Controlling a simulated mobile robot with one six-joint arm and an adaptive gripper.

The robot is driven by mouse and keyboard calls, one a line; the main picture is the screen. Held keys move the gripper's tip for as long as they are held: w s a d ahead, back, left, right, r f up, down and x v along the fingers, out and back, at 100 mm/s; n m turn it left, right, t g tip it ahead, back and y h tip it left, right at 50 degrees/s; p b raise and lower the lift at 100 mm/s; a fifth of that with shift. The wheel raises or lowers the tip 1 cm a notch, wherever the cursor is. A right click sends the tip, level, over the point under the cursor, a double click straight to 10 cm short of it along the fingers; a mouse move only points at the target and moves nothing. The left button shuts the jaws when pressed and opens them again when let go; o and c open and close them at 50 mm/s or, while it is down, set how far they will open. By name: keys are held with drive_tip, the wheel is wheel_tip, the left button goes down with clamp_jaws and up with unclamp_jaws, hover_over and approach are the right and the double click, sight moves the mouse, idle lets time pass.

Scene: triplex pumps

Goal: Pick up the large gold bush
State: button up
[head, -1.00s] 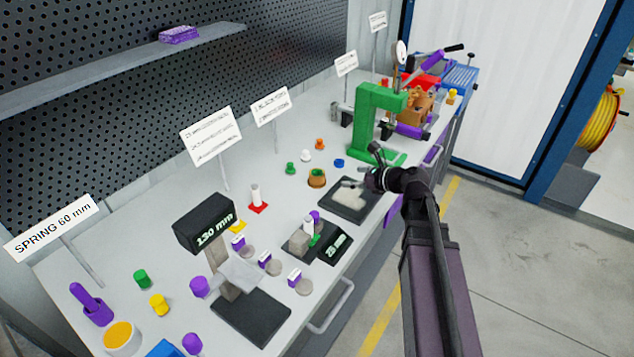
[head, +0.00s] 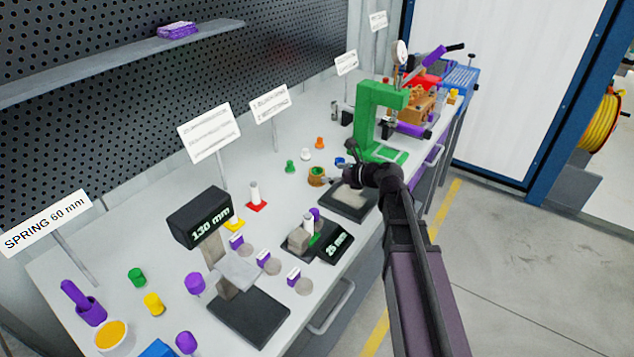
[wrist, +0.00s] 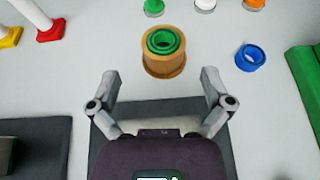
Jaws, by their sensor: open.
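The large gold bush (head: 317,177) stands upright on the grey bench, left of the green press. In the wrist view the gold bush (wrist: 164,62) is a short wide ring with a green ring (wrist: 163,42) inside its top opening. My gripper (wrist: 160,80) is open and empty, its two fingers spread to either side just short of the bush. In the head view my gripper (head: 345,172) is just right of the bush, low over the bench. The bush is not between the fingertips in the wrist view.
A blue ring (wrist: 249,57) lies to the right of the bush. Small green, white and orange pieces (head: 290,166) stand behind it. The green press (head: 375,120) rises to the right. A dark plate (head: 345,205) lies beneath my wrist.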

sight(319, 171)
drive_tip(key=shift+w+a+f, duration=0.2)
drive_tip(key=shift+w+a, duration=0.15)
drive_tip(key=shift+a, duration=0.1)
drive_tip(key=shift+b+x, duration=1.05)
drive_tip(key=shift+x, duration=1.55)
drive_tip(key=shift+w+d, duration=0.1)
drive_tip(key=shift+w, duration=0.05)
drive_tip(key=c, duration=1.3)
